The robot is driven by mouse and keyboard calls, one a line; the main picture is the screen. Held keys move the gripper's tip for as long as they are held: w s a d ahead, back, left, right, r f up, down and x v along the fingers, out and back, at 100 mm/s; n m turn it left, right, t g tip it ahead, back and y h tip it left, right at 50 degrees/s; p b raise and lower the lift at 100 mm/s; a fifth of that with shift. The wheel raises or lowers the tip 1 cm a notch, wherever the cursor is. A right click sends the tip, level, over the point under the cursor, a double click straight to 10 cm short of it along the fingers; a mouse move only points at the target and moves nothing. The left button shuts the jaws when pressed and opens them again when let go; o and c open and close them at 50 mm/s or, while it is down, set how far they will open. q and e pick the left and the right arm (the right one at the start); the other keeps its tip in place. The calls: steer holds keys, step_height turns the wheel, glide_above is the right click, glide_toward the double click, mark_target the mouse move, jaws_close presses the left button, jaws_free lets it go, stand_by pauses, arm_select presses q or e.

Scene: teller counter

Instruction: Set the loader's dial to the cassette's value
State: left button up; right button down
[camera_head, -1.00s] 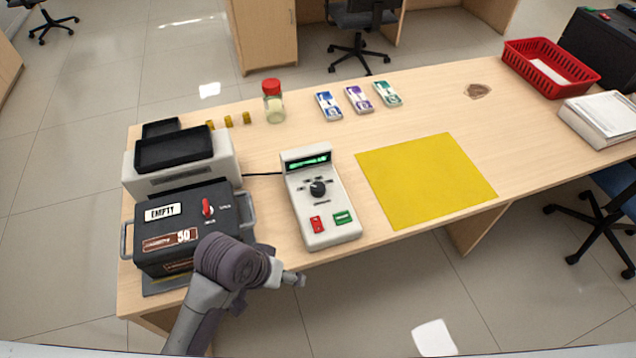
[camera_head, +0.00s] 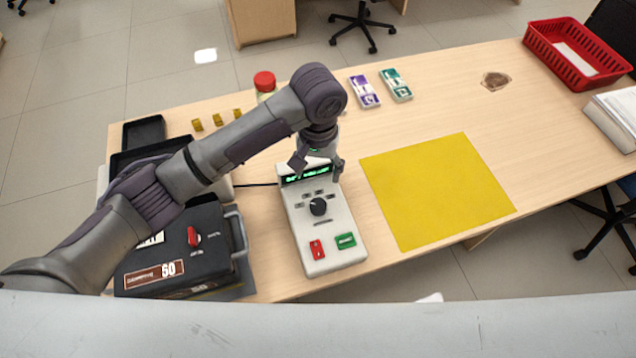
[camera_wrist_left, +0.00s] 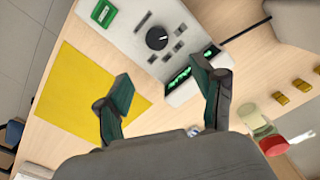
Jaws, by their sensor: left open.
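The white loader console (camera_head: 326,229) stands on the counter, with a black dial (camera_head: 318,206), a green-lit display, a red button (camera_head: 317,249) and a green button (camera_head: 345,241). The dial also shows in the left wrist view (camera_wrist_left: 157,39). The black cassette (camera_head: 165,250) lies left of it, with a label reading 50 and a red knob (camera_head: 193,236); my arm partly covers its EMPTY tag. My left gripper (camera_head: 318,174) is open and empty above the console's display end, apart from the dial. In the left wrist view its fingers (camera_wrist_left: 166,92) are spread. My right gripper is not in view.
A yellow mat (camera_head: 435,190) lies right of the console. Purple (camera_head: 364,91) and green (camera_head: 396,84) note bundles lie behind. A red-capped jar (camera_head: 265,84) stands partly behind my arm. A red basket (camera_head: 575,55) and papers are at far right.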

mark_target(318, 205)
arm_select(q)
steer(key=f, duration=0.1)
steer(key=s+f, duration=0.1)
steer(key=f, duration=0.1)
steer(key=s+f, duration=0.1)
steer(key=shift+f+p, duration=0.35)
steer(key=f, duration=0.4)
steer(key=shift+w, duration=0.35)
step_height(318, 205, down, 3)
steer(key=shift+f, duration=0.65)
steer(key=c, duration=1.1)
steer(key=shift+p, duration=0.3)
steer(key=shift+c, duration=0.2)
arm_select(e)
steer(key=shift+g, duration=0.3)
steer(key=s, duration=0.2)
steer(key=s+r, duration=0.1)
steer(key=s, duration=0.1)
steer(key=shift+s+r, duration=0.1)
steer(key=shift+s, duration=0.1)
